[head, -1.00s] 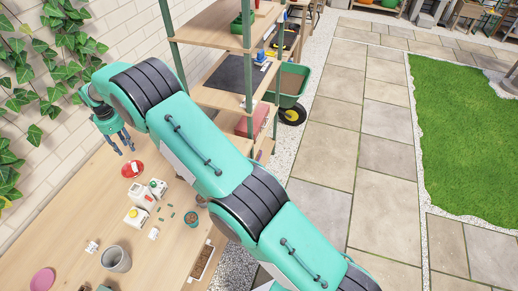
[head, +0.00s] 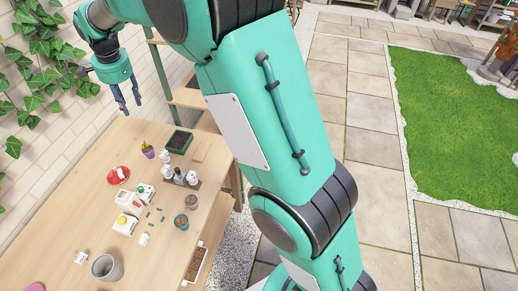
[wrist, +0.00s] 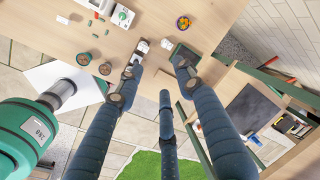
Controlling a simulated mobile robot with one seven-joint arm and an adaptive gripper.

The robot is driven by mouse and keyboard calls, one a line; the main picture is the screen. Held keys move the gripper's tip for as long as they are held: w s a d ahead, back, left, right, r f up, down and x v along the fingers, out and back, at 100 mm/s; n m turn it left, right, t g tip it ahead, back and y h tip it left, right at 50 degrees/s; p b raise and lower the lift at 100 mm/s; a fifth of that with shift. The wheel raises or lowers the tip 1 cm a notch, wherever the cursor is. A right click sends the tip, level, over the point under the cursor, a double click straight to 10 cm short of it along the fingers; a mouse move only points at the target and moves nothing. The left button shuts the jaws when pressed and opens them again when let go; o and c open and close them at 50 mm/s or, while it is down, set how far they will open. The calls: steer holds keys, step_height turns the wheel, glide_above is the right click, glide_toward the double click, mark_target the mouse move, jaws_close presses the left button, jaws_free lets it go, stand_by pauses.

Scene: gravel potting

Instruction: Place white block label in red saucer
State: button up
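The red saucer (head: 113,181) lies on the wooden table at the left in the head view, with a small white piece (head: 121,172), apparently a white block label, lying in it. My gripper (head: 130,105) is raised well above the table, beyond the saucer. Its fingers are spread apart and empty, as the wrist view (wrist: 156,75) also shows. The saucer is out of the wrist view.
A black-green tray (head: 179,141) and several small bottles are near the far right edge. A brick wall borders the left.

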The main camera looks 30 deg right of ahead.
steer(key=s+d+r+n+t, duration=0.1)
steer(key=s+d+r+n, duration=0.1)
steer(key=s+d+r, duration=0.45)
steer(key=s+d+r+n, duration=0.2)
steer(key=s+d+r, duration=0.15)
steer(key=s, duration=0.55)
steer(key=s+d+r+n+t, duration=0.1)
steer(key=s+d+r+n, duration=0.1)
steer(key=s+d+r, duration=0.35)
steer(key=s+d+f+n, duration=0.2)
steer(key=s, duration=0.6)
steer(key=s+d+f+n+t, duration=0.1)
steer(key=s+d+f+n, duration=0.1)
steer(key=s, duration=0.7)
steer(key=s+d+f+n, duration=0.2)
steer(key=s+d, duration=0.2)
steer(key=s, duration=0.4)
steer(key=shift+s+d+f+t+h, duration=0.15)
steer(key=shift+s+d+t+h, duration=0.05)
steer(key=shift+s+t+h, duration=0.15)
steer(key=shift+f, duration=0.1)
step_height(320, 180, down, 4)
steer(key=b, duration=0.4)
steer(key=shift+f+b, duration=0.2)
steer(key=shift+b, duration=0.1)
